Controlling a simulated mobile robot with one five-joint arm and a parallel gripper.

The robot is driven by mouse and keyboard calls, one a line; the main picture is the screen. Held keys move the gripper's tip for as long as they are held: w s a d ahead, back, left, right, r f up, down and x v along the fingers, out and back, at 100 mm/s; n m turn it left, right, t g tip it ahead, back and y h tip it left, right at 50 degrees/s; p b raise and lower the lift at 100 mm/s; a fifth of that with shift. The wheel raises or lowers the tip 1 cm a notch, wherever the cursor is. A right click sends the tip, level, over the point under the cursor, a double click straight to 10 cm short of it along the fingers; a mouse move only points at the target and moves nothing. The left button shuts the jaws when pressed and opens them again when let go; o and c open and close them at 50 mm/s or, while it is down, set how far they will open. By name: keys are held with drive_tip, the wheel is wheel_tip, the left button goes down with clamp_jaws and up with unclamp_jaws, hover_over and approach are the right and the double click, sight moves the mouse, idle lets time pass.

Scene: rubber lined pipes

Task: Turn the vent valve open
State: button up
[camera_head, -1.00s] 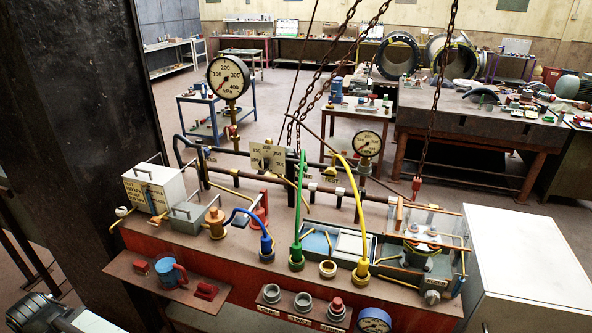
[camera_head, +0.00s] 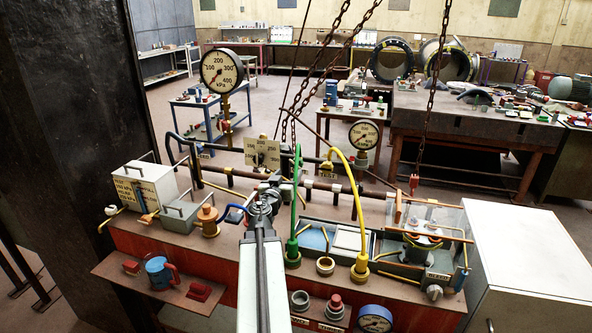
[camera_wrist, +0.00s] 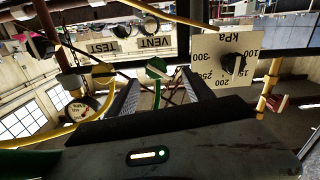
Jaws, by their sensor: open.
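The vent valve's green handle (camera_wrist: 156,68) shows in the wrist view, below the VENT label (camera_wrist: 155,43), with a pale stripe across it. My gripper (camera_wrist: 159,82) is open, with one finger on each side of the handle in that view. I cannot tell whether the fingers touch it. In the head view my gripper (camera_head: 287,168) reaches over the bench to the pipe run, beside the square kPa dial, and hides the vent valve. The yellow TEST valve handle (camera_wrist: 103,70) is left of the green one in the wrist view.
The square kPa dial (camera_wrist: 220,62) with a black knob is close right of my gripper in the wrist view. A green hose (camera_head: 296,215) and a yellow hose (camera_head: 357,205) arch up near my arm. Chains (camera_head: 432,95) hang over the bench.

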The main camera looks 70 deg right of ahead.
sight(296, 165)
drive_tip(key=d, duration=0.8)
drive_tip(key=shift+s+d+r, duration=0.1)
drive_tip(key=shift+s+d, duration=0.1)
drive_tip(key=c, duration=1.1)
drive_tip(key=shift+a, duration=0.3)
clamp_jaws()
drive_tip(key=shift+d, duration=0.15)
drive_tip(key=shift+n, duration=0.4)
drive_tip(key=n, duration=0.6)
drive_tip(key=shift+d+n, duration=0.1)
drive_tip(key=shift+n, duration=0.2)
